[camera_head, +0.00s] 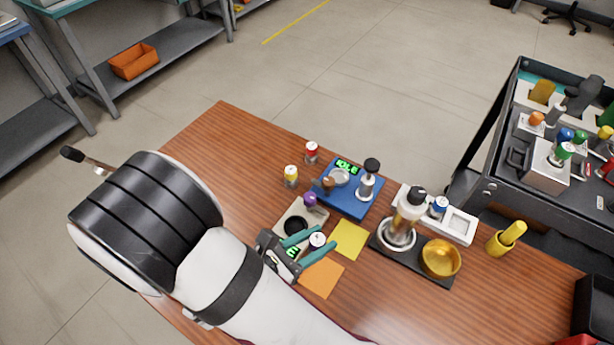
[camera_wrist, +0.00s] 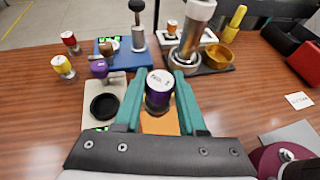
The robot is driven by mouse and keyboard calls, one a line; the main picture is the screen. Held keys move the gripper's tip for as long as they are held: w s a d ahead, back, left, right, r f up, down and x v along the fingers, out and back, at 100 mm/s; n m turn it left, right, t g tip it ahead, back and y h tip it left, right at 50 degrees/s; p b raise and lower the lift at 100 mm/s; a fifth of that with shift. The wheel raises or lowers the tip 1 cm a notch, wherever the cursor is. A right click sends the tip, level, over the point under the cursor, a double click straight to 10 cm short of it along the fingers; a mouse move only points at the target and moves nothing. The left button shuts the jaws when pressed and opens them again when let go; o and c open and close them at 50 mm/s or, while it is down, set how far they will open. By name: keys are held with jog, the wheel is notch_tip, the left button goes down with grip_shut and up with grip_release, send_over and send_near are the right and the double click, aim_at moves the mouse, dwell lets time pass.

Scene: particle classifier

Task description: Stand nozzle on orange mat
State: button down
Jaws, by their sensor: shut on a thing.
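The nozzle appears to be the small dark purple cylinder with a white top (camera_wrist: 160,88), upright between my gripper's teal fingers in the wrist view. In the head view its white top (camera_head: 317,239) shows between the fingers. My gripper (camera_wrist: 159,97) is shut on it; in the head view the gripper (camera_head: 315,243) reaches in from the lower left. The orange mat (camera_head: 322,279) lies flat just in front of the fingers; part of the mat (camera_wrist: 160,124) shows below the nozzle in the wrist view. The nozzle's lower end is hidden in the head view, and I cannot tell its height.
A yellow mat (camera_head: 350,240) lies beside the orange one. A beige unit with a black dish (camera_wrist: 103,106) stands close left of the fingers. Behind are a blue device (camera_head: 349,196), a dark tray with a gold bowl (camera_head: 440,259), and yellow (camera_head: 291,176) and red (camera_head: 311,153) cylinders.

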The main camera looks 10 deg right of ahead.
jog(key=shift+g, duration=0.3)
jog(key=f, duration=0.2)
jog(key=s+f, duration=0.1)
jog(key=f, duration=0.5)
jog(key=shift+s+d+f, duration=0.25)
jog(key=shift+d, duration=0.15)
jog(key=shift+c, duration=2.4)
grip_release()
